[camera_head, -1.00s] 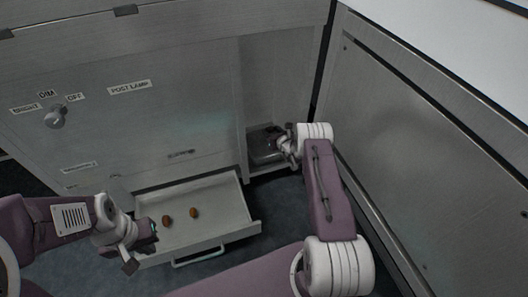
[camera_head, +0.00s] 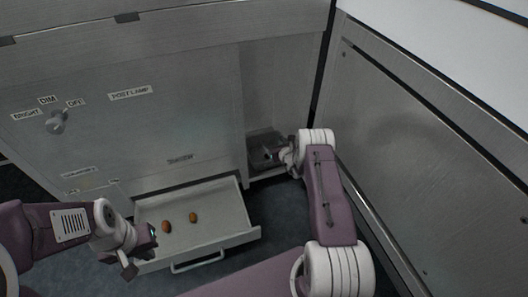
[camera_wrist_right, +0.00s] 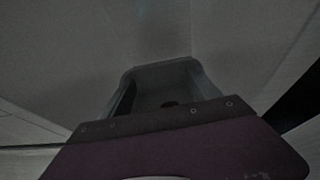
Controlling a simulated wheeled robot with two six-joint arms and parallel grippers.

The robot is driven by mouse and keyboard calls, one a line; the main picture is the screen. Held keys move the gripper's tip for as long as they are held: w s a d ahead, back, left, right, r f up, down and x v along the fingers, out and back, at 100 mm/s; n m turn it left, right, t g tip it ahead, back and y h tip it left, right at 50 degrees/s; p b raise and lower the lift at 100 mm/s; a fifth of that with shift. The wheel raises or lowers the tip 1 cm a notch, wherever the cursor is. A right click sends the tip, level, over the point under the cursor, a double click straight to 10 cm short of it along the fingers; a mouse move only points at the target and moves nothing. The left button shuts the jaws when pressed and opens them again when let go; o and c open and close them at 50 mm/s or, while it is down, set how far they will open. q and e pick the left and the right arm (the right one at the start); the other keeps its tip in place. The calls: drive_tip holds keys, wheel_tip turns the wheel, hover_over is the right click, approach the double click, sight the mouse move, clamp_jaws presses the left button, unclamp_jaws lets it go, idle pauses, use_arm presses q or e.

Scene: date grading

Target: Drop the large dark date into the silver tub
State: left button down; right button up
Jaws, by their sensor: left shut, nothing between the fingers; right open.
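Two small brown dates lie apart in the open drawer: a reddish one (camera_head: 167,227) and a more golden-brown one (camera_head: 193,217). My left gripper (camera_head: 142,254) is shut and empty at the drawer's left side, apart from both dates. My right gripper (camera_head: 274,154) is open inside the shadowed recess, at a grey tub-like container (camera_head: 258,137). The right wrist view is very dark. It shows a grey tub-like shape (camera_wrist_right: 160,68) with a small dark spot (camera_wrist_right: 170,103) low inside it, perhaps a date; I cannot tell for sure.
The pale drawer (camera_head: 238,232) stands out from the metal cabinet (camera_head: 195,110), its handle (camera_head: 198,262) at the front. A knob (camera_head: 57,122) with labels is on the cabinet face. A metal wall panel (camera_head: 430,170) bounds the right side. Dark floor shows around the drawer.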

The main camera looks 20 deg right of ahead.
use_arm(q)
wheel_tip(320, 180, up, 5)
drive_tip(key=p, duration=0.3)
drive_tip(key=shift+f, duration=0.2)
use_arm(e)
drive_tip(key=v, duration=0.6)
drive_tip(key=shift+s+r, duration=0.2)
